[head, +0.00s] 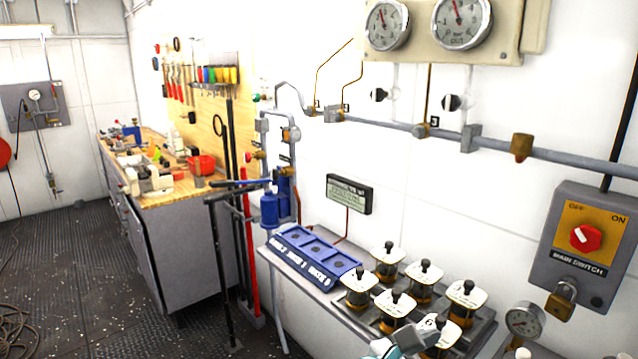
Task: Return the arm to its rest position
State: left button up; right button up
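A teal and grey end of one of my arms, which looks like my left gripper (413,339), shows at the bottom edge, right of centre. Its arm appears to come in from the lower left. It is in front of the nearest lidded jar (441,327) and covers part of it. Its fingers are too small and cut off to tell whether they are open or shut, or whether it touches the jar. My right gripper is not in view.
Several black-knobbed jars (387,257) stand on a narrow bench (290,272) beside a blue three-well tray (312,261). A small gauge (524,320) and main switch box (585,250) are at right. A workbench (172,197) stands left. Dark floor (80,270) is mostly clear.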

notch_tip(320, 180, down, 11)
jog(key=g+y, duration=0.2)
jog(key=y, duration=0.1)
jog(key=s+a+f+m+g+y, duration=0.1)
jog(key=s+a+f+m+y, duration=0.1)
jog(key=s+f+m+y, duration=0.3)
jog(key=s+a+f+m+g+y, duration=0.1)
jog(key=s+f+m+y, duration=0.4)
jog(key=f+m, duration=0.6)
jog(key=s+a+f+m+g+y, duration=0.2)
jog(key=s+f+m+y, duration=0.3)
jog(key=f, duration=1.2)
jog(key=s+m, duration=0.1)
jog(key=m, duration=0.3)
jog(key=shift+a+f, duration=0.15)
jog(key=shift+a, duration=0.25)
jog(key=shift+d, duration=0.1)
